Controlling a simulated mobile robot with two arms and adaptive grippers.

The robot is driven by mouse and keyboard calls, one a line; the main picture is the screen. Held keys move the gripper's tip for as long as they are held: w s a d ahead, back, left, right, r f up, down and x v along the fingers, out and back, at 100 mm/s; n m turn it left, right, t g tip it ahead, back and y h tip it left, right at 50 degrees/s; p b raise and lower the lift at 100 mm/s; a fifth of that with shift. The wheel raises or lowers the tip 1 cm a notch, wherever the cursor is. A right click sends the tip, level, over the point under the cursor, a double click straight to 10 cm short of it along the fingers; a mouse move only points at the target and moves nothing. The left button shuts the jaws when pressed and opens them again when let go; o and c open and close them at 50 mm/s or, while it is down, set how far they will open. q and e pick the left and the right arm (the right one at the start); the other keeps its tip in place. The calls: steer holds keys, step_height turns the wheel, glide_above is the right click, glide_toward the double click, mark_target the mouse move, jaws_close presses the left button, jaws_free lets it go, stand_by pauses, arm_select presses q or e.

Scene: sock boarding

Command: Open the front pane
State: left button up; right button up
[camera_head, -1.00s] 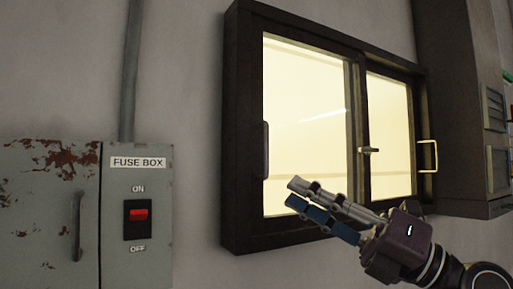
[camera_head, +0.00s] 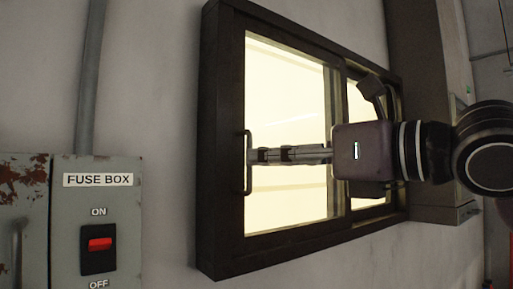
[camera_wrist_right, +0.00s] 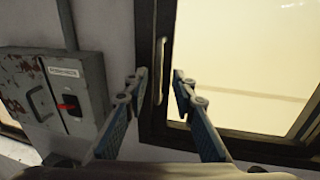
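The window's front pane (camera_head: 285,90) is a bright pane in a dark frame and fills the left part of the window. A dark vertical bar handle (camera_head: 247,182) is on its left edge; it also shows in the right wrist view (camera_wrist_right: 161,62). My right gripper (camera_head: 252,156) reaches in from the right across the pane, its fingertips at the middle of the handle. In the right wrist view, its two fingers (camera_wrist_right: 159,80) are apart, with the handle between them in the picture. I cannot tell if they touch it. My left gripper is in neither view.
A grey fuse box (camera_head: 110,225) with a red switch is on the wall to the left, below a vertical pipe (camera_head: 90,80). A tall dark cabinet (camera_head: 418,60) stands right of the window. The wall between fuse box and window is clear.

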steer(key=x, duration=0.3)
steer(key=shift+p, duration=0.4)
jaws_close()
